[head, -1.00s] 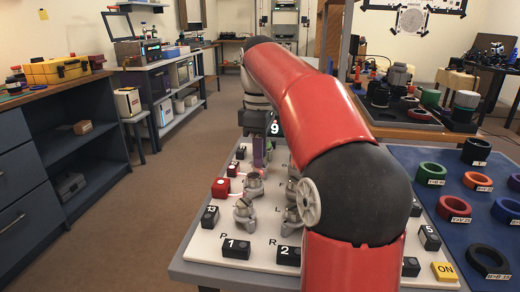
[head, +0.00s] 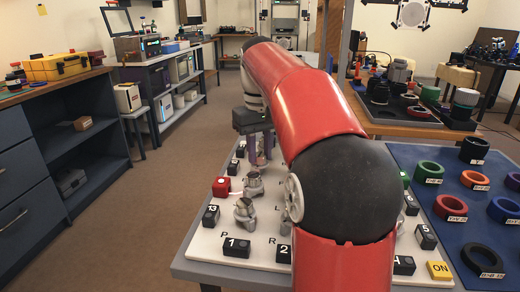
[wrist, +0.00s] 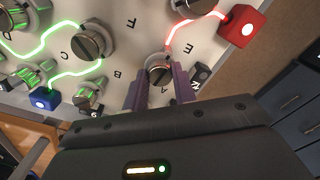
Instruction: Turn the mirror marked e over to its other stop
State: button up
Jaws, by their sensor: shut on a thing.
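My gripper (wrist: 158,92) has its two purple fingers on either side of a round grey mirror mount (wrist: 159,67) with a slanted top. The fingers are shut on it and hide its lower part. A letter E (wrist: 187,20) is printed on the white board near another mount (wrist: 190,6) at the top edge of the wrist view; I cannot tell surely which mount it marks. In the head view my gripper (head: 258,150) is low over the board's far left part, and the held mount is mostly hidden.
A red box (wrist: 242,26) has a red glowing line running toward the held mount. A blue box (wrist: 40,98) and green lines lie left. Other mounts (wrist: 93,40) stand close by. Black numbered blocks (head: 237,247) line the board's near edge. A blue mat (head: 445,235) holds rings.

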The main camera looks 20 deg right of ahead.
aim_at(260, 155)
jog(key=m, duration=0.3)
jog(key=shift+m, duration=2.1)
jog(key=shift+r, duration=0.1)
jog(key=o, duration=1)
jog(key=shift+r, duration=3.85)
